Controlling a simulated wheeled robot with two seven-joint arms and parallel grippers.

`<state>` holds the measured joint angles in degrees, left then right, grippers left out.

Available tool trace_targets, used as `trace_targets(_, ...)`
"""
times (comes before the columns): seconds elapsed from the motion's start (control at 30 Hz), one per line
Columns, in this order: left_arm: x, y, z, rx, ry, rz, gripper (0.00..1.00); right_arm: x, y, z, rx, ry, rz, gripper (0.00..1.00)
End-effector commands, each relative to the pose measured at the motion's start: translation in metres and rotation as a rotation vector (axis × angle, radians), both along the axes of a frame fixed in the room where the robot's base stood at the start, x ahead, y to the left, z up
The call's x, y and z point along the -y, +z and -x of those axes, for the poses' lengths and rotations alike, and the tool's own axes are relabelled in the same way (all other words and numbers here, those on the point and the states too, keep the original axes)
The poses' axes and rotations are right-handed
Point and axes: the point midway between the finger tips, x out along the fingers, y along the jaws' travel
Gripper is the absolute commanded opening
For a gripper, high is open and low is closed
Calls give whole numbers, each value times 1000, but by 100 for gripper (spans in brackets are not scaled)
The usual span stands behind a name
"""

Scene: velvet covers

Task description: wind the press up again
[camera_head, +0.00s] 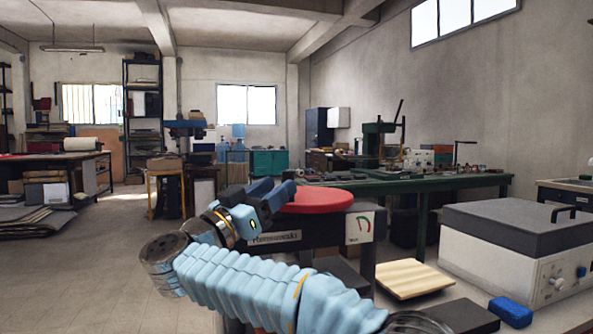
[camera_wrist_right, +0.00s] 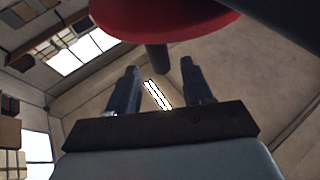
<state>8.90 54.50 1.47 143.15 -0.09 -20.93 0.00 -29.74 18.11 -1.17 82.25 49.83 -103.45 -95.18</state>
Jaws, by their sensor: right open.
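The press in front of me has a dark body (camera_head: 318,236) with a name label and a white sign on its front. A round red handwheel (camera_head: 317,200) lies flat on top of it. In the right wrist view the red wheel (camera_wrist_right: 165,20) fills the top edge, with a dark peg (camera_wrist_right: 157,58) by its rim. My right gripper (camera_head: 284,194) is at the wheel's left side. Its two fingers (camera_wrist_right: 158,80) stand apart with nothing between them; the peg appears just beyond the tips. I cannot tell whether they touch the wheel. My left gripper is out of view.
A grey-lidded machine (camera_head: 520,225) stands at the right, with a blue block (camera_head: 511,312) before it. A pale wooden board (camera_head: 413,279) lies right of the press. A green workbench (camera_head: 440,181) stands behind. Open floor (camera_head: 100,260) is at the left.

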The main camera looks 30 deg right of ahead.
Motion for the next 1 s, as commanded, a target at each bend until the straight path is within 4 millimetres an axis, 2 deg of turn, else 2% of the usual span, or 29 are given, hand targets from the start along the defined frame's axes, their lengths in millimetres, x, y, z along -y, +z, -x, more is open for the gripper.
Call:
trace_targets(0.1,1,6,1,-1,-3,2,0,24,12,-6,1,-3,-1,50)
trace_targets(0.3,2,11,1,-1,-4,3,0,50,23,-14,0,-1,0,50)
trace_targets(0.47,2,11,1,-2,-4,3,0,58,25,-16,0,1,1,50)
trace_targets(0.7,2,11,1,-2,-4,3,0,58,25,-17,0,1,1,50)
trace_targets(0.77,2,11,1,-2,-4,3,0,58,25,-17,0,1,1,43)
trace_targets(1.0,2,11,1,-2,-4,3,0,57,25,-17,0,1,1,6)
